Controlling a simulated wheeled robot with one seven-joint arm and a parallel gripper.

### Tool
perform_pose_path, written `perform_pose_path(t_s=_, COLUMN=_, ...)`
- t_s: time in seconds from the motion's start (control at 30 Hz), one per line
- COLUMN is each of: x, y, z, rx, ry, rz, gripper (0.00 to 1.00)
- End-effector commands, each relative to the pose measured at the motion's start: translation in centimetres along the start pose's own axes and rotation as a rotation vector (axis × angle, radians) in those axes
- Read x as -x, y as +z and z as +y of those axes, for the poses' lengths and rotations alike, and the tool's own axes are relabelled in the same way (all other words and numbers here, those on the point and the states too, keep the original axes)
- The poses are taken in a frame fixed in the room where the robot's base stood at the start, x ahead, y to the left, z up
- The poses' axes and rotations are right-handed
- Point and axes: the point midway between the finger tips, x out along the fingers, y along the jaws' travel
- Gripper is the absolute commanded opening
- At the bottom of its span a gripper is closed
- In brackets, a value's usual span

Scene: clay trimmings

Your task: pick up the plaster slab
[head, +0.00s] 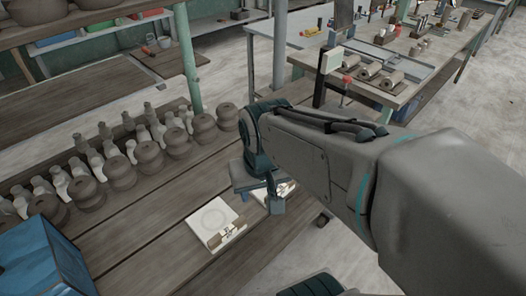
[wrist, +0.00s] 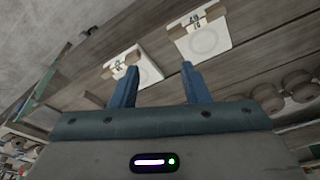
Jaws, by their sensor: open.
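Two similar white slabs lie on the wooden plank table. One slab (head: 206,225), with a faint round mark, lies left of my gripper (head: 273,200) in the head view and shows at the upper right in the wrist view (wrist: 214,32). The other slab (head: 261,204) is partly hidden behind my gripper in the head view; it shows behind the left finger in the wrist view (wrist: 148,70). Each has a small brown block with a marked tag at one edge. My gripper (wrist: 159,68) is open and empty, with its fingers pointing towards the table, apart from both slabs as far as I can tell.
Rows of brown clay pots (head: 147,155) and pale figures (head: 92,160) stand along the table's back side. A blue crate (head: 45,262) is at the lower left. Planks between pots and slabs are bare. Another workbench (head: 375,65) stands at the upper right.

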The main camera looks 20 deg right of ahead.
Motion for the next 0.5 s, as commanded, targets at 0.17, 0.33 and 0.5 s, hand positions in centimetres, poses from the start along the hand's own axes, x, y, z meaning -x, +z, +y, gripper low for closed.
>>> perform_pose_path(t_s=0.17, x=-0.1, y=-4.2, z=2.4, rx=-0.309, ry=0.025, rz=-0.067, gripper=0.42)
perform_pose_path(t_s=0.33, x=-1.7, y=-8.0, z=6.0, rx=-0.664, ry=0.07, rz=-0.129, gripper=0.42)
perform_pose_path(t_s=0.5, x=-3.6, y=-10.4, z=9.0, rx=-0.934, ry=0.115, rz=-0.171, gripper=0.42)
